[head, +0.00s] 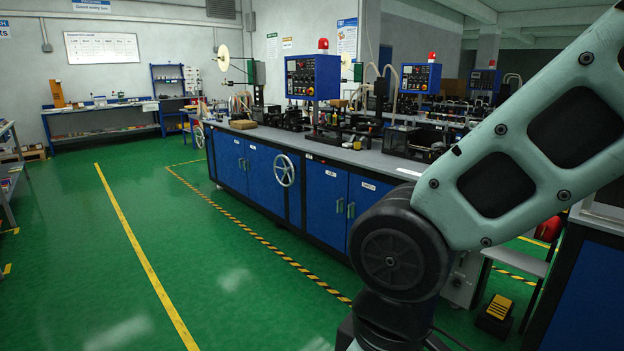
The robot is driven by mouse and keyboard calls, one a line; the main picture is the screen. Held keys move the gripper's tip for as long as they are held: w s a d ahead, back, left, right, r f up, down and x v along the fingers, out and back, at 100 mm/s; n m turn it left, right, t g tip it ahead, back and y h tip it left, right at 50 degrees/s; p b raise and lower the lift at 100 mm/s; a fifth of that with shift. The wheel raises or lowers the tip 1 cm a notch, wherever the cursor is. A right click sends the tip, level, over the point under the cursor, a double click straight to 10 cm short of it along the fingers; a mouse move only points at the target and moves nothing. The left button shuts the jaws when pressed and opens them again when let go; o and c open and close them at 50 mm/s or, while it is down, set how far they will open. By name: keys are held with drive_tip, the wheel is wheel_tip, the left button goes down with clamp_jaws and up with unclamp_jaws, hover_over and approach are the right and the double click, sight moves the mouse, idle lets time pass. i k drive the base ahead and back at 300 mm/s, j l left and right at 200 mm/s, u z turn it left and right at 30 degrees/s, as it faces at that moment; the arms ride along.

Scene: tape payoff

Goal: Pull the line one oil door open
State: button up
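A long blue machine cabinet with a grey top (330,152) runs along the line in the head view. Its front has blue doors, all looking shut: a left pair (228,158) and a right pair (322,195). The right pair has two upright handles (340,206) near its middle seam. Small white labels sit on the doors, too small to read, so I cannot tell which is the oil door. My arm crosses the right side and hides the cabinet's right part. My gripper is out of view.
A silver handwheel (285,170) sticks out of the cabinet front. Yellow-black floor tape (255,228) runs along the cabinet. The green floor (90,260) left of it is clear. A black-and-yellow pedal (496,312) stands at lower right. A blue workbench (100,108) is at the far wall.

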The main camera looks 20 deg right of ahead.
sight(264, 189)
drive_tip(key=i+u, duration=0.15)
drive_tip(key=i, duration=6.5)
drive_tip(key=i+u, duration=0.55)
